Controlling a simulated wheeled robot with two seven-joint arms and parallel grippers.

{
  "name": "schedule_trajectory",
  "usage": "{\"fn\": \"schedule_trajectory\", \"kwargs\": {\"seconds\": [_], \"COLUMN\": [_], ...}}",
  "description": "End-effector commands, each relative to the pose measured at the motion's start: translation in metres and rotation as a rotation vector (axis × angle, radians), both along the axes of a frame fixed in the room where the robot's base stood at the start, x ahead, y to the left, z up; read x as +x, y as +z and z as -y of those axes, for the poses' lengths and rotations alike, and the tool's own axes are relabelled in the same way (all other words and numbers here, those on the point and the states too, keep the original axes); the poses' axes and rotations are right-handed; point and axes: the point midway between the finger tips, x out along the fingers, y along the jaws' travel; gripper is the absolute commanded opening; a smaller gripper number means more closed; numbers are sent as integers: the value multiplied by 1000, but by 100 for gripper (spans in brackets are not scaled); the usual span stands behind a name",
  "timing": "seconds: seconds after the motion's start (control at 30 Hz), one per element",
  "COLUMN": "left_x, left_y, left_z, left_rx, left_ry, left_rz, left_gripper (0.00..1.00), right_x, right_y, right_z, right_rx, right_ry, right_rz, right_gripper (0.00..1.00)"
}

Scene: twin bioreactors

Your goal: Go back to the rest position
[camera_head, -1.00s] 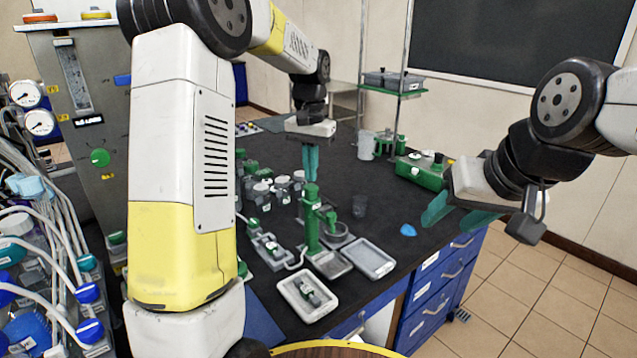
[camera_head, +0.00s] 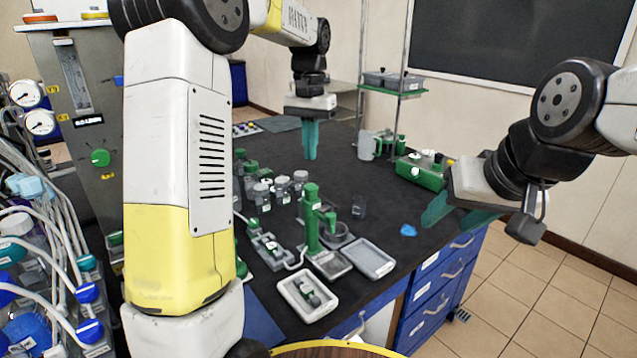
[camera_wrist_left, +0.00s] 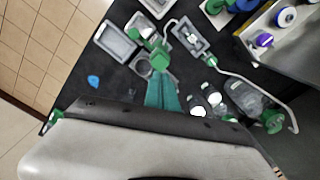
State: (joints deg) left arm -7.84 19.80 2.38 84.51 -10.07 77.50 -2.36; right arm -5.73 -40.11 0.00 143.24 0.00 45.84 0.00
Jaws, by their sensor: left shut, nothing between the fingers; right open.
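My left gripper (camera_head: 310,140) hangs over the far part of the black bench in the head view. Its teal fingers point down, shut and empty, behind the green stand and clear of it. In the left wrist view its fingers (camera_wrist_left: 161,95) are together with nothing between them. My right gripper (camera_head: 452,212) is open and empty. It is at the right, above the bench's right edge, with its fingers pointing left.
The black bench (camera_head: 290,220) holds a green stand (camera_head: 311,220), white trays (camera_head: 307,296), several lidded jars (camera_head: 281,187) and a green box (camera_head: 420,172). A blue scrap (camera_head: 408,230) lies near the right edge. Tubing and gauges (camera_head: 40,122) crowd the left.

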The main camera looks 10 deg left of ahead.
Motion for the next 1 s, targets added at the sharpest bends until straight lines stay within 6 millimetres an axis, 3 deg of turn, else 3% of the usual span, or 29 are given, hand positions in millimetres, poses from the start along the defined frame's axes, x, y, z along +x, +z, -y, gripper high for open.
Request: {"fn": "schedule_trajectory", "kwargs": {"seconds": [0.27,0.43,0.7,1.0], "left_x": [-1,-23,-115,-218], "left_y": [1,16,44,28], "left_z": [0,-5,-20,-25], "left_rx": [-1,-20,-104,-202], "left_ry": [0,13,75,154], "left_rz": [2,48,226,425], "left_gripper": [0,0,0,0], "right_x": [0,0,0,0], "right_y": [0,0,0,0], "right_z": [0,0,0,0], "right_rx": [0,0,0,0], "right_ry": [0,0,0,0], "right_rz": [0,0,0,0], "right_gripper": [50,50,50,50]}}
